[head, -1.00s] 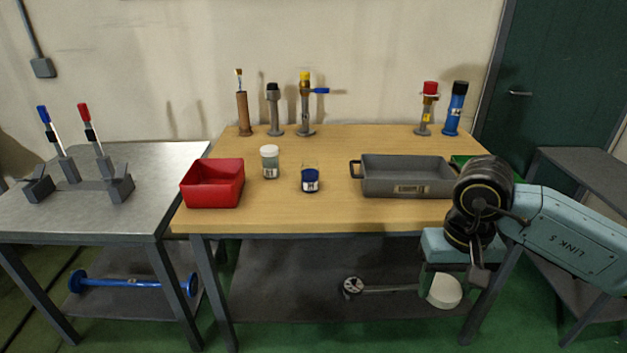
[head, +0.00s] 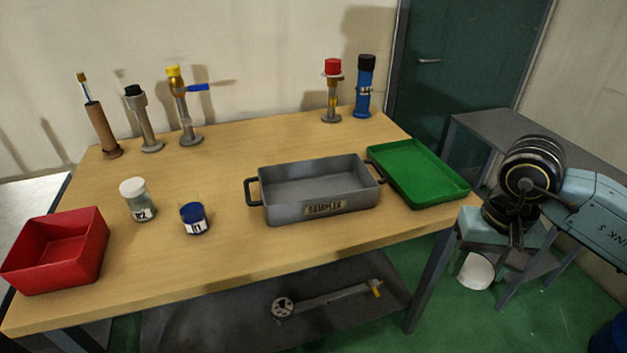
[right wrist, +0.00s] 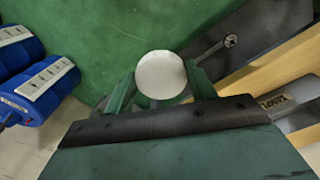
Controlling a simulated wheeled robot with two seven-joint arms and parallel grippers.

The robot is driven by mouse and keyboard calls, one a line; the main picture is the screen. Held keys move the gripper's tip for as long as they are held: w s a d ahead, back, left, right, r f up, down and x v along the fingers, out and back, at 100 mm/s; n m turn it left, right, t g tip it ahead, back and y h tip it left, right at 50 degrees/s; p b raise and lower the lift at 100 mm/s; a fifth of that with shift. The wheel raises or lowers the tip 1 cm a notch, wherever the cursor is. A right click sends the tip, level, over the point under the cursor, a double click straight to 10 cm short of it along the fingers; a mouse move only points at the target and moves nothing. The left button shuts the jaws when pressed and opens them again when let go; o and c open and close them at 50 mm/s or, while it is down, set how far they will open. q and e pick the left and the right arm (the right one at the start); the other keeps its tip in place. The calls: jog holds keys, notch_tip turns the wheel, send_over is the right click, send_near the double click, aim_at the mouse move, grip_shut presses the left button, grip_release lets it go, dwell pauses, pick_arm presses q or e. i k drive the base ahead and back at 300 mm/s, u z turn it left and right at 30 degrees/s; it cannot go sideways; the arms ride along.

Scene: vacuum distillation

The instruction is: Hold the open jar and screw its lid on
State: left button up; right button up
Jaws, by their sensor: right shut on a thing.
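The open jar (head: 193,218), clear glass with dark blue contents and a label reading about 11, stands upright on the wooden table, left of the grey tray. No lid shows on it. My right gripper (head: 478,262) is shut on a round white lid (head: 477,272), off the table's right side and well away from the jar. In the right wrist view the lid (right wrist: 161,75) sits face-on between the two green fingers (right wrist: 160,88). My left gripper is not in view.
A second jar (head: 138,200) with a white lid stands beside the open one. A red bin (head: 58,268), a grey samples tray (head: 325,207) and a green tray (head: 420,178) are on the table (head: 235,275). Several upright tools stand at the back. A grey side table (head: 490,125) is at right.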

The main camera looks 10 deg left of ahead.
aim_at(191, 209)
jog(key=u, duration=0.6)
jog(key=i, duration=0.95)
jog(key=u, duration=0.95)
